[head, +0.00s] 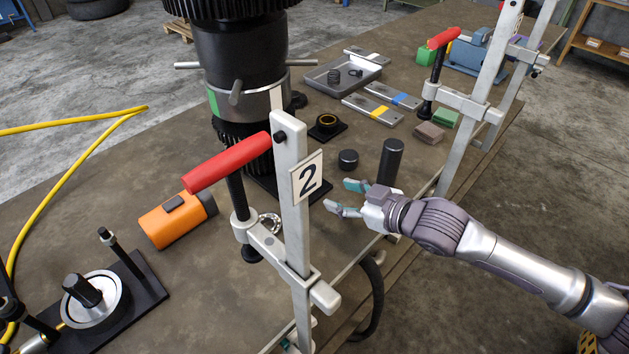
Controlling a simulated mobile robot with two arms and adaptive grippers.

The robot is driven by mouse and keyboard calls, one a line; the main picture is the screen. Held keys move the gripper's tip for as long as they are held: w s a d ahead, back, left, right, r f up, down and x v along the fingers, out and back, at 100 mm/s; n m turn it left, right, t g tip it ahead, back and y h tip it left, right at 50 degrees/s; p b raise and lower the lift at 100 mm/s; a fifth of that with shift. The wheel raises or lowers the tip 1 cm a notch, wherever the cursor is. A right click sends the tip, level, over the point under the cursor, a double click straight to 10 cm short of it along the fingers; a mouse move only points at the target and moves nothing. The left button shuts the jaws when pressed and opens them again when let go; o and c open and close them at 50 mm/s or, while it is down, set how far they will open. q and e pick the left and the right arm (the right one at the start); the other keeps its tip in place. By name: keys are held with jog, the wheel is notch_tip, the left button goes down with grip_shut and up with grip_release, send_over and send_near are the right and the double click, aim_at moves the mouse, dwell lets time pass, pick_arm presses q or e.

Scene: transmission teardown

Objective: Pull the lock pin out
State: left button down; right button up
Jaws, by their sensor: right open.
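The black transmission (240,55) stands upright at the back left of the bench, with a toothed gear at its lower end. Short metal rods stick out from its side, such as the rod (303,62) at its right. I cannot tell which part is the lock pin. My right gripper (345,197) comes in from the right with its teal-tipped fingers apart and empty. It shows just right of the clamp marked 2 (291,195), in front of the black cylinder (391,160). My left gripper is out of view.
The clamp's red handle (227,163) crosses before the transmission's base. An orange tool (172,222) lies left of it. A grey tray (325,82), metal plates and coloured blocks lie behind. A second clamp (470,105) stands at the right edge. A round fixture (110,305) sits front left.

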aim_at(314, 197)
jog(key=p+x, duration=0.1)
jog(key=x, duration=0.8)
jog(key=shift+w+a+f, duration=0.15)
jog(key=shift+w, duration=0.15)
grip_shut()
